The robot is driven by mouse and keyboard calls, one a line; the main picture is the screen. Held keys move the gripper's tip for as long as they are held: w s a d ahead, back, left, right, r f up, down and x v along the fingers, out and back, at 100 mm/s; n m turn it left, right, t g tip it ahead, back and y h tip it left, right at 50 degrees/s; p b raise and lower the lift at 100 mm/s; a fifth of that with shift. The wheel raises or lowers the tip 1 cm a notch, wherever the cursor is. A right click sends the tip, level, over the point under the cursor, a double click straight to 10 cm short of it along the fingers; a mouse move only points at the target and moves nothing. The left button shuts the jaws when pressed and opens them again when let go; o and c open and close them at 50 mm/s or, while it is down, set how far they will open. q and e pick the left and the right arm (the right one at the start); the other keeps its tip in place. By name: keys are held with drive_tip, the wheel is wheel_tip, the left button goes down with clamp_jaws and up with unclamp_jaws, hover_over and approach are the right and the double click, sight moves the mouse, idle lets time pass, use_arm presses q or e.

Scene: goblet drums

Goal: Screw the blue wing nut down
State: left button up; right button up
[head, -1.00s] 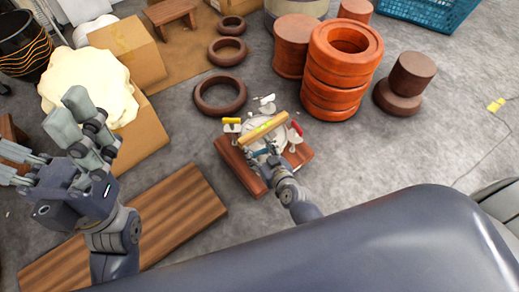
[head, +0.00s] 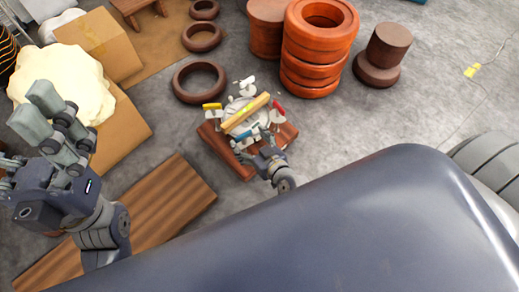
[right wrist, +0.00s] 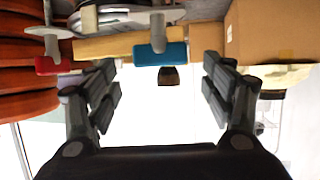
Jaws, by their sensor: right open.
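The blue wing nut (right wrist: 160,54) hangs at top centre in the right wrist view, on a pale stem by the wooden bar (right wrist: 110,45). My right gripper (right wrist: 160,90) is open, its fingers apart to either side below the nut, with nothing between them. A yellow wing nut (head: 212,106) and a red wing nut (head: 278,106) sit around the drum head. My left gripper (head: 20,132) is open and empty.
An orange ring stack (head: 318,60) stands behind and right of the base, beside a brown drum form (head: 385,55). Brown rings (head: 200,82) lie behind it. Cardboard boxes (head: 120,130) and a striped plank (head: 160,205) are at left.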

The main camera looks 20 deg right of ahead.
drive_tip(key=v, duration=0.7)
drive_tip(key=shift+s, duration=0.15)
drive_tip(key=shift+r, duration=0.15)
